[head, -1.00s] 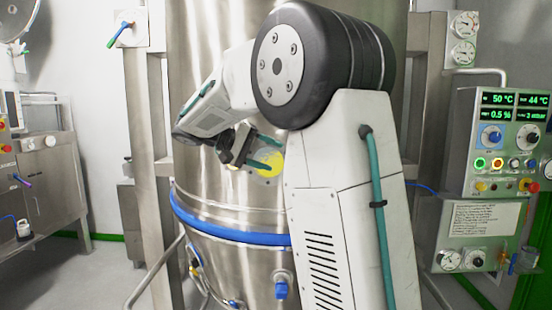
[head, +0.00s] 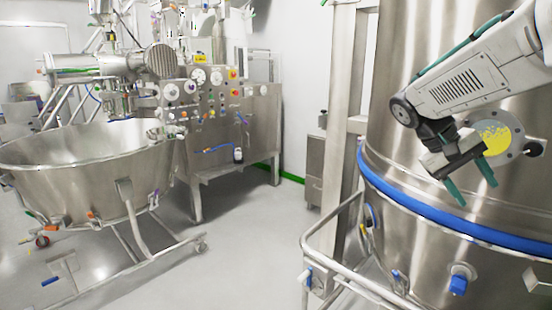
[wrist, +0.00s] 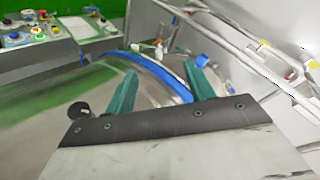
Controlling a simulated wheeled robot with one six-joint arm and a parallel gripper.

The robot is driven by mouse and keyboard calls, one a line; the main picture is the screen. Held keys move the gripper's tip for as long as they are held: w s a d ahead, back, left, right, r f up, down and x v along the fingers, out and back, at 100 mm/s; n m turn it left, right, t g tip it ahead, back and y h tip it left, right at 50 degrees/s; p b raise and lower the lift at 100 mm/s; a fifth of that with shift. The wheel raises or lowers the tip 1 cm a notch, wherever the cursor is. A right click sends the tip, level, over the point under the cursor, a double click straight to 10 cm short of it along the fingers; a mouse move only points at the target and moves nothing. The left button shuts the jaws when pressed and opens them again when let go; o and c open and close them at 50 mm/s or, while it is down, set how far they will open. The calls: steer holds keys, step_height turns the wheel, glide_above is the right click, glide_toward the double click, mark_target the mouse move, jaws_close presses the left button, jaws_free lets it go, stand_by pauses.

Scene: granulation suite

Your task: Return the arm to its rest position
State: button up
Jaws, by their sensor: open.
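My gripper (head: 472,190) shows at the right of the head view, on the end of my white arm, in front of the big steel vessel (head: 405,110). Its two green fingers point down and are apart, with nothing between them. In the wrist view the fingers (wrist: 160,88) are also spread and empty, with the vessel's blue band (wrist: 160,72) beyond them. A round sight window with yellow material (head: 492,138) lies just behind the gripper in the head view. I cannot tell the exact gap between the gripper and the vessel wall.
A tubular steel rail (head: 322,232) stands before the vessel. A wide steel bowl (head: 70,185) on a wheeled frame stands at the left, with a steel machine cabinet (head: 235,130) behind it. Open floor (head: 235,255) lies between. A control panel (wrist: 35,38) shows in the wrist view.

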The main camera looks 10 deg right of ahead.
steer(key=s+a+f+n+t+y, duration=0.1)
steer(key=s+a+f+t+y, duration=0.1)
steer(key=s+a, duration=0.7)
steer(key=s+a+f+n+t+y, duration=0.2)
steer(key=s+a+f+y, duration=0.3)
steer(key=s+a, duration=0.4)
steer(key=shift+s+a+f+t, duration=0.15)
steer(key=shift+s+a+t, duration=0.15)
steer(key=shift+a+t, duration=0.35)
steer(key=shift+d, duration=0.1)
